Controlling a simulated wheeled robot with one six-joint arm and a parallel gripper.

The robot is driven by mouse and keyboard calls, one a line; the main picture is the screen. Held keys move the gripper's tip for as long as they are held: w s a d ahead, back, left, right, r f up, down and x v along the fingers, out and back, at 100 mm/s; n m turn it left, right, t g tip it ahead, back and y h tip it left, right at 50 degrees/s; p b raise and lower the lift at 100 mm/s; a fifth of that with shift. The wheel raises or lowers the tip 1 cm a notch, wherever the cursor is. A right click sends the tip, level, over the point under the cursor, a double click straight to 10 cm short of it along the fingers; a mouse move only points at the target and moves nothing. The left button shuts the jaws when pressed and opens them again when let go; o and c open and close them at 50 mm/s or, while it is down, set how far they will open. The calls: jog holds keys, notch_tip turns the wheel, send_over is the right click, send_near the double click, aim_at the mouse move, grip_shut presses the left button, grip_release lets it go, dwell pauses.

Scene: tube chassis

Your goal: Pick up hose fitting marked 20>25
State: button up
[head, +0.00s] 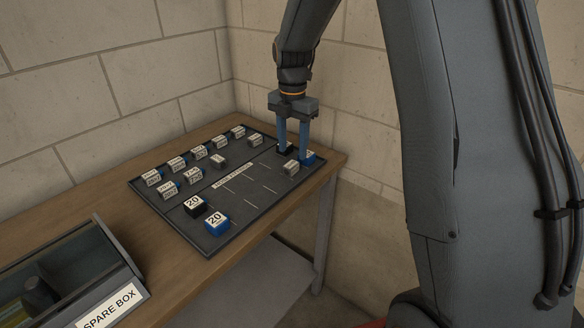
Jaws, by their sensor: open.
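A dark tray (245,208) on the bench holds several small fittings with white labels, such as one at the left corner (151,177) and one farther back (199,153). Their labels are too small to read surely, so I cannot tell which is marked 20>25. My gripper (293,153) points down with its blue fingers apart at the tray's far right corner. A dark piece (285,147) and a blue piece (308,157) are beside the fingertips, partly hidden. A grey fitting (291,168) sits just in front of them. I see nothing held between the fingers.
A black block (195,206) and a blue block (216,221), both marked 20, stand at the tray's near end. An open box labelled SPARE BOX (112,306) is at the lower left. Block walls close in behind the wooden bench (150,237). The tray's right half is partly clear.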

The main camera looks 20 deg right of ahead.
aim_at(291, 164)
jog(key=shift+a+f+p, duration=0.15)
jog(key=shift+f+p, duration=0.9)
jog(key=shift+f, duration=1.8)
grip_shut()
jog(key=shift+r, duration=0.1)
